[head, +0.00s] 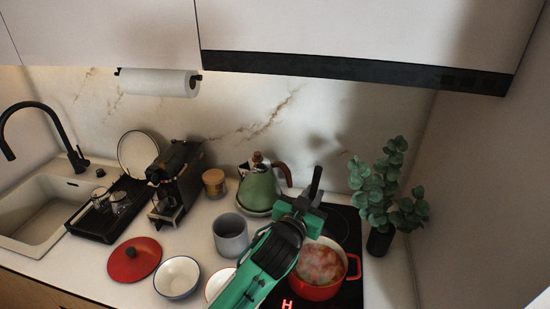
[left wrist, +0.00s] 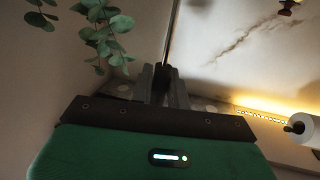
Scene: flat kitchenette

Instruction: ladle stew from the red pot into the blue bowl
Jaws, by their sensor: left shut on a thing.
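The red pot (head: 321,291) stands on the black hob with reddish, chunky stew (head: 320,264) in it. My left gripper (head: 309,197) is above and behind the pot, shut on a thin dark handle, likely the ladle's; the rod also shows in the left wrist view (left wrist: 171,32), rising from between the closed fingers (left wrist: 163,82). I cannot make out the ladle's scoop. The blue bowl (head: 178,278), pale inside with a dark blue rim, sits on the counter left of my arm and looks empty. My right gripper is not in view.
A red lid (head: 134,259), a grey canister (head: 230,236) and a red-rimmed dish (head: 213,289), partly hidden by my arm, stand on the counter. A green kettle (head: 259,187) is behind. A potted plant (head: 381,240) stands right of the hob; a coffee machine (head: 178,178) is left.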

